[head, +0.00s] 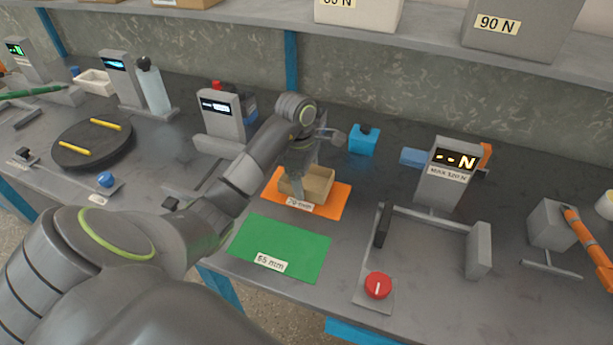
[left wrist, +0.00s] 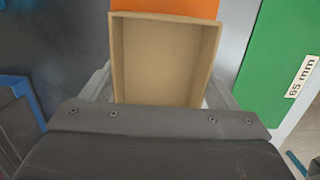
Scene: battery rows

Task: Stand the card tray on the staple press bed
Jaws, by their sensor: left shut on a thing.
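The card tray, a tan open box (head: 318,183), is at the orange mat in the head view. In the left wrist view the tray (left wrist: 163,60) shows its open inside, empty, between the two fingers. My left gripper (head: 300,178) is shut on it from above. I cannot tell whether the tray touches the mat. No label names the staple press; a grey block with an orange lever (head: 551,224) at the far right may be it. Its bed is hard to make out. My right gripper is not in view.
The orange mat (head: 338,205) lies behind a green mat (head: 282,245). A force display (head: 446,176) with a grey frame and red button (head: 377,286) stands to the right. A blue block (head: 363,140) sits behind. A round black plate (head: 93,144) is at left.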

